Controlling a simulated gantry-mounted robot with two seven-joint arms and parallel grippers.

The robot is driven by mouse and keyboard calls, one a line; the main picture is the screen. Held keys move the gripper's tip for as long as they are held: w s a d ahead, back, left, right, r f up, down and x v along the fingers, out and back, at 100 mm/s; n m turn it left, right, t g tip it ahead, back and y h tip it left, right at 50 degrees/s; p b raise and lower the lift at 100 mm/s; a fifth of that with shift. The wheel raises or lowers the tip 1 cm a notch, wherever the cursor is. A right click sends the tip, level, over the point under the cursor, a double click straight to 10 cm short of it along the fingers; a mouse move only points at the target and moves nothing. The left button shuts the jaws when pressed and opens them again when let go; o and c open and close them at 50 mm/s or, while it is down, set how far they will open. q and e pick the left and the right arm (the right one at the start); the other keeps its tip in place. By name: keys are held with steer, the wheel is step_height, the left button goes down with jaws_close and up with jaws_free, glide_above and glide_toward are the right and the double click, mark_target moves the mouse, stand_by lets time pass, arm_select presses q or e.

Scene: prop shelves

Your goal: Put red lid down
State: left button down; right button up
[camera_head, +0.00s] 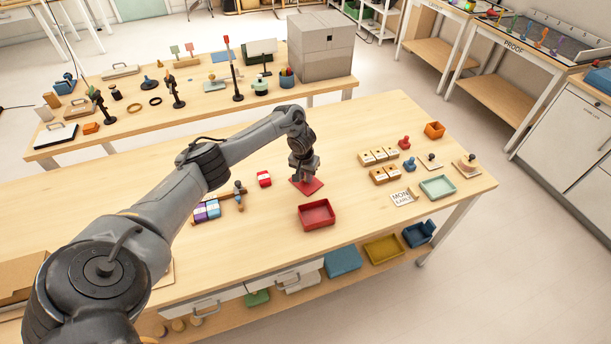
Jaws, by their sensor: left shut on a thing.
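The red lid (309,187) is a flat red square under my left gripper (304,175), at the middle of the near table. My left gripper points down and is shut on the lid. The lid is at or just above the tabletop; I cannot tell whether it touches. The open red box (317,215) stands just in front of the lid, apart from it, and its inside looks empty. My fingertips and their grip are small and partly hidden. My right gripper is not in view.
The wood between box and card is clear.

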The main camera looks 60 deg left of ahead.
arm_select(q)
steer(key=shift+f, duration=0.1)
steer(key=c, duration=1)
jaws_free()
